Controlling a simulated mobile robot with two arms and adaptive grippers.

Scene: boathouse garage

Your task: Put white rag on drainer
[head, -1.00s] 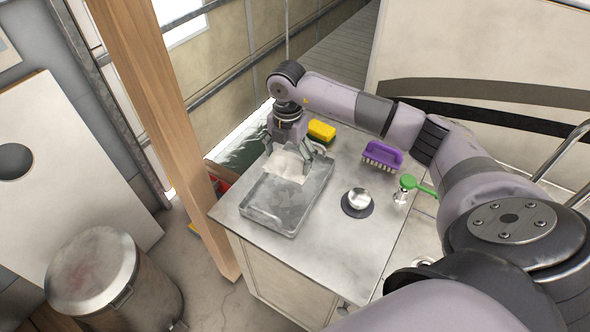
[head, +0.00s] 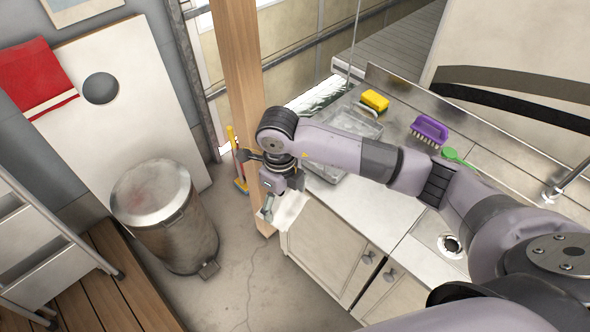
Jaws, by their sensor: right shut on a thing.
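The white rag (head: 291,212) hangs from my right gripper (head: 270,207), which is shut on it. Both are out past the counter's left front edge, beside the wooden post. A shallow grey tray (head: 367,130) lies on the metal counter (head: 385,208), partly hidden behind my right arm. No thing shows clearly as the drainer; I cannot tell whether the tray or the counter top is meant. My left gripper is not in view.
A yellow sponge (head: 375,100), purple brush (head: 429,130) and green brush (head: 456,157) lie at the back of the counter. A wooden post (head: 240,80) stands close to my right gripper. A lidded metal bin (head: 170,225) stands on the floor at left.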

